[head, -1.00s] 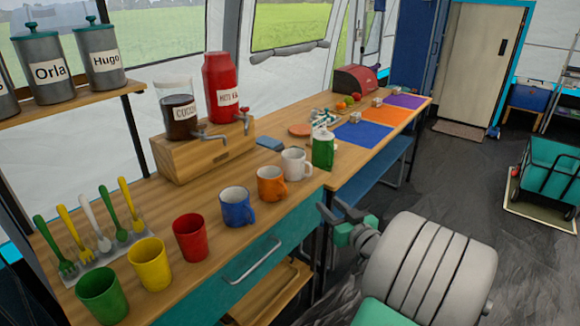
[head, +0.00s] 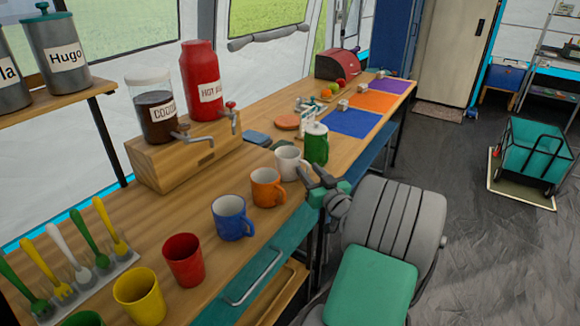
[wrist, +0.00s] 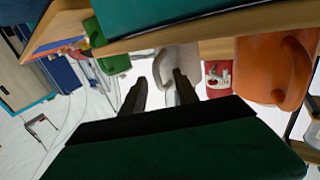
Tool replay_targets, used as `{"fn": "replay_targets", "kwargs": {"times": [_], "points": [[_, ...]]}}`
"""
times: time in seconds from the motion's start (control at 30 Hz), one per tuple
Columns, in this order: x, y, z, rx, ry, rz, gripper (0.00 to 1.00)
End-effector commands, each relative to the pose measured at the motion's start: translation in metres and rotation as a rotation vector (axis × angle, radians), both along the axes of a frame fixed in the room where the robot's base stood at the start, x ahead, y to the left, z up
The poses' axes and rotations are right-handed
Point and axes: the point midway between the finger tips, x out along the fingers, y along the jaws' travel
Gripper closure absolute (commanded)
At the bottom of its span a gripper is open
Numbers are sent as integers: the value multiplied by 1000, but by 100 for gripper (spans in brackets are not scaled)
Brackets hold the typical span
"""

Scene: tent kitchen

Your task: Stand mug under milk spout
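A white mug (head: 289,162) stands upright near the table's front edge, between an orange mug (head: 266,187) and a green container with a pale top (head: 316,146). A blue mug (head: 231,217) stands nearer. The red dispenser (head: 203,85), its label partly readable as "HOT", has a spout with a red tap (head: 232,116) over the table, with no mug under it. My gripper (head: 322,180) is at the front edge, just right of the white mug. In the wrist view, my gripper (wrist: 160,90) has its fingers apart and empty, pointing towards the white mug (wrist: 178,68).
A cocoa dispenser (head: 153,108) shares the wooden stand (head: 185,150) with the red one. Red (head: 183,259) and yellow (head: 139,297) cups stand nearer, beside a fork rack (head: 85,275). A blue-grey item (head: 257,139) lies right of the stand.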

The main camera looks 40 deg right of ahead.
Motion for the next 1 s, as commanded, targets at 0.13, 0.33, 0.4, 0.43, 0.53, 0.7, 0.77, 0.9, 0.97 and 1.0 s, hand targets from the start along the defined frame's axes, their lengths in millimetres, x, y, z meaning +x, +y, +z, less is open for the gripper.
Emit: {"fn": "replay_targets", "kwargs": {"times": [0.13, 0.33, 0.4, 0.43, 0.53, 0.7, 0.77, 0.9, 0.97, 1.0], "points": [[4, -2, -1, 2, 1, -3, 64], [3, -3, 0, 1, 1, -4, 71], [3, -3, 0, 1, 1, -4, 77], [3, -3, 0, 1, 1, -4, 79], [3, -2, 0, 1, 1, -4, 87], [3, -2, 0, 1, 1, -4, 100], [3, -2, 0, 1, 1, -4, 100], [3, -2, 0, 1, 0, -4, 100], [3, -2, 0, 1, 0, -4, 100], [3, -2, 0, 1, 0, -4, 100]]}}
